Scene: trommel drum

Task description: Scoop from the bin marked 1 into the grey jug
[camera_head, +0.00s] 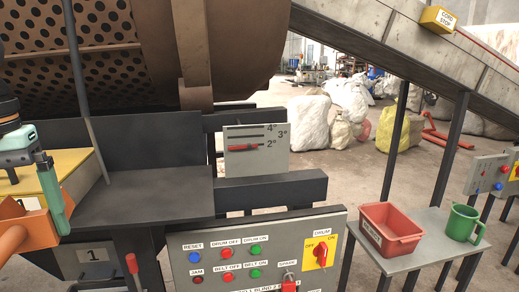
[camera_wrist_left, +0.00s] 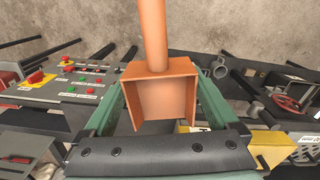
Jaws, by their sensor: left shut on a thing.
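My left gripper (camera_head: 50,190) is at the left edge of the head view, shut on an orange scoop (camera_head: 36,228). In the left wrist view the scoop (camera_wrist_left: 162,98) sits between the green fingers, its round handle pointing up the picture; its box looks empty. A dark panel with a label 1 (camera_head: 92,256) shows low at the left, below the scoop; I cannot see into the bin. No grey jug is clear in the head view; a small grey round thing (camera_wrist_left: 220,69) in the wrist view cannot be told for sure. My right gripper is not in view.
A yellow box (camera_head: 75,165) lies behind my left gripper, beside a dark chute (camera_head: 145,195). A control panel (camera_head: 255,250) stands in front. A side table (camera_head: 405,262) at the right holds a red tray (camera_head: 391,228) and a green jug (camera_head: 465,223). A conveyor (camera_head: 405,35) slopes above.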

